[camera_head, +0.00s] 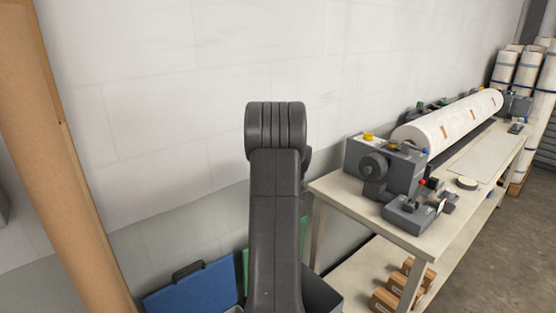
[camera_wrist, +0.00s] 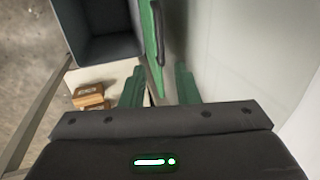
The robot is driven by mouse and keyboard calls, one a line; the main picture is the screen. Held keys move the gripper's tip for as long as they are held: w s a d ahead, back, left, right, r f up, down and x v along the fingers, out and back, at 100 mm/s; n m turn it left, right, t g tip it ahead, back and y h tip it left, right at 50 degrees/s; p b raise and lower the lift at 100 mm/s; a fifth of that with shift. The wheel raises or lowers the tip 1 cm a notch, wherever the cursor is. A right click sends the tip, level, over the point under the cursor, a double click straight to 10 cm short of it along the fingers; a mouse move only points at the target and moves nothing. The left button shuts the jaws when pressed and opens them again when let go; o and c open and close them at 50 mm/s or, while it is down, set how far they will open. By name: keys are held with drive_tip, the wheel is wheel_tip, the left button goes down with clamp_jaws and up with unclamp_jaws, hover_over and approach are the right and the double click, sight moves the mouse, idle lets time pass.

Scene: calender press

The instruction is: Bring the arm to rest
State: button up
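My arm (camera_head: 275,200) stands upright in the middle of the head view, and my gripper is hidden there. In the wrist view my gripper (camera_wrist: 160,88) has two green fingers set apart, with nothing visibly clamped between them. It points down beside the wall. A green case with a black handle (camera_wrist: 153,45) lies in line with the gap between the fingers, seemingly beyond them. Part of something green (camera_head: 245,270) also shows beside my arm in the head view.
A grey bin (camera_wrist: 104,45) is beside the green case. Brown boxes (camera_wrist: 88,95) lie near it. A blue case (camera_head: 192,290) stands at lower left. The bench (camera_head: 400,236) with the press and white roll (camera_head: 450,122) is at right. A brown post (camera_head: 55,150) is at left.

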drive_tip(key=p+x, duration=0.2)
drive_tip(key=x, duration=1)
drive_tip(key=shift+f, duration=0.3)
drive_tip(key=shift+s+d, duration=0.1)
drive_tip(key=shift+r, duration=0.1)
